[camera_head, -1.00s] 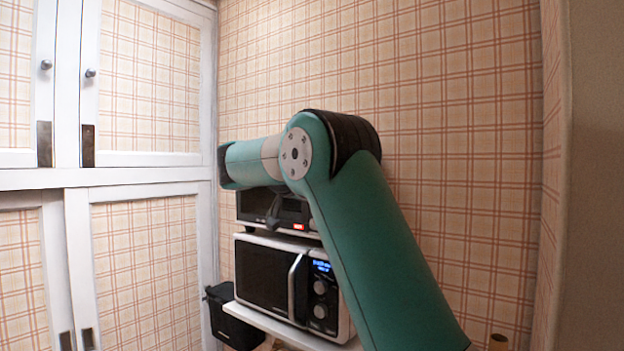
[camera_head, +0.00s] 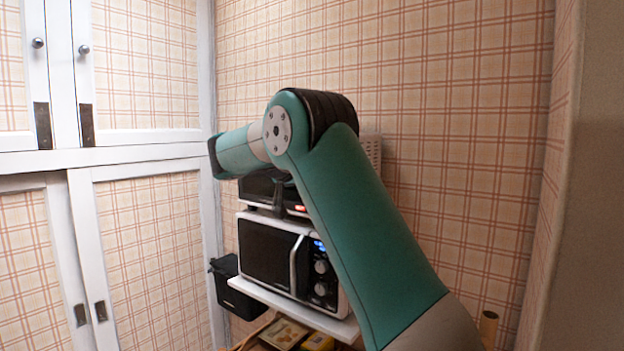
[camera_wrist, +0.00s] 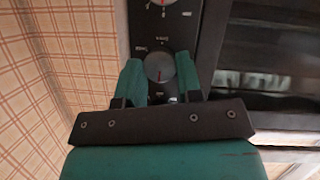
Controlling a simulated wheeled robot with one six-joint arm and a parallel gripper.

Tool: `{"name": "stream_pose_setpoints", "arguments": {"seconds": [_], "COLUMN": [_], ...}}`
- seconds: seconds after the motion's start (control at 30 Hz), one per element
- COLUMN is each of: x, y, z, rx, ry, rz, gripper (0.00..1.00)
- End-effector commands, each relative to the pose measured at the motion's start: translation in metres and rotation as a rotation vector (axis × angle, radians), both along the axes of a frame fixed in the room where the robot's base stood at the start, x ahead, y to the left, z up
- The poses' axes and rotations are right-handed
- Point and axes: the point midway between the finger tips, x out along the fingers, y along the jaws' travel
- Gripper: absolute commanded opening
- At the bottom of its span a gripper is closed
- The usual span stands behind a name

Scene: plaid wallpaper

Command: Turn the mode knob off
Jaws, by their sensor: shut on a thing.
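The printed labels around the knob are too small to read. Part of another knob (camera_wrist: 160,3) shows at the top edge. In the head view, the dark toaster oven (camera_head: 256,187) stands above the microwave, and my arm hides much of its panel.
A white microwave (camera_head: 268,252) stands on a white shelf (camera_head: 275,300) below the oven. A black bin (camera_head: 224,268) is at its left. Small items (camera_head: 284,332) lie lower down. White cabinets (camera_head: 140,160) stand at the left, and a plaid wall (camera_head: 450,130) is behind.

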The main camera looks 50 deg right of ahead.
Motion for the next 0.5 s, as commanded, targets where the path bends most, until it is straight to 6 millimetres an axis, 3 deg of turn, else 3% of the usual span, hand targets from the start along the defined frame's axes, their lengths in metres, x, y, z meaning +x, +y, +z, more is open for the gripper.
{"name": "stream_pose_setpoints", "arguments": {"seconds": [0.07, 0.1, 0.2, 0.5], "x": [0.0, 0.0, 0.0001, 0.0002], "y": [0.0001, 0.0001, 0.0001, 0.001], "z": [-0.0004, -0.0004, -0.0004, 0.0], "rx": [0.0, 0.001, 0.001, 0.0], "ry": [0.002, 0.002, 0.002, 0.0], "rz": [0.001, 0.001, 0.001, 0.001], "gripper": [0.1, 0.36, 0.59, 0.59]}}
